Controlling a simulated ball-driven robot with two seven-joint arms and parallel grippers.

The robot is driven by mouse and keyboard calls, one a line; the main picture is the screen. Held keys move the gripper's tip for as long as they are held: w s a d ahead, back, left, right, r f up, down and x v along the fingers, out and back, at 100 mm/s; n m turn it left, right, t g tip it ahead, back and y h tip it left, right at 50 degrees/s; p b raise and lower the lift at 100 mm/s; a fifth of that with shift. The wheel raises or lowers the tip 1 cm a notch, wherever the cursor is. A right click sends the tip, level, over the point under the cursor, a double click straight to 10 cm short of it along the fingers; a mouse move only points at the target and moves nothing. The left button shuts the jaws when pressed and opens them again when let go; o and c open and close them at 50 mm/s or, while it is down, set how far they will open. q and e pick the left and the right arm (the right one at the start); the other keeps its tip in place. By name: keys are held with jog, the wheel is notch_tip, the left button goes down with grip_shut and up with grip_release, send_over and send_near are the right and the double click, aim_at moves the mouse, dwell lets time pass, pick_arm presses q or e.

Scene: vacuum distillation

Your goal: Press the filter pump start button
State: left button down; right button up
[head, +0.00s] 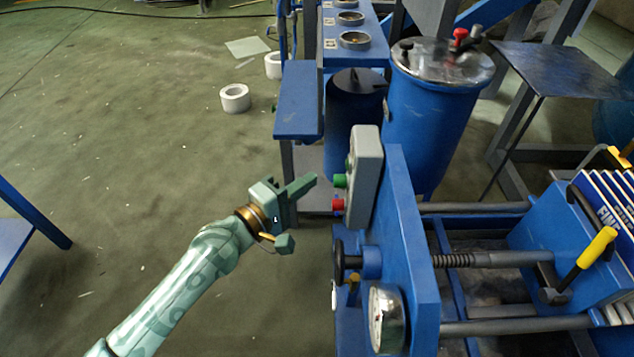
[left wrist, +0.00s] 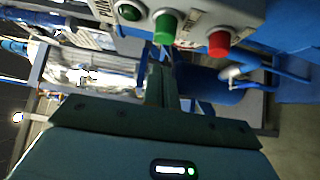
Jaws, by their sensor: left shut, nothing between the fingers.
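A grey control box (head: 367,170) is mounted on the blue end plate of the filter press. A green button (head: 340,181) and, below it, a red button (head: 338,204) stick out of its left face. My left gripper (head: 314,180) is shut and empty, its fingers pointing at the green button with a small gap left of it. In the left wrist view, the shut fingertips (left wrist: 160,60) are just below the green button (left wrist: 165,28). The red button (left wrist: 218,43) is to its right and a darker green round part (left wrist: 130,10) to its left.
A pressure gauge (head: 387,318) and a black knob (head: 340,262) sit below the box on the press. A blue tank (head: 430,120) stands behind. A blue bench (head: 299,100) is beyond the gripper. Floor left of the press is open, with white rolls (head: 235,98) farther back.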

aim_at(341, 181)
pick_arm(q)
jog(key=d, duration=0.2)
jog(key=shift+d+r, duration=0.1)
jog(key=shift+d, duration=0.2)
pick_arm(e)
jog(key=shift+s+a+r, duration=0.1)
jog(key=shift+s+r, duration=0.05)
jog(key=shift+s, duration=0.35)
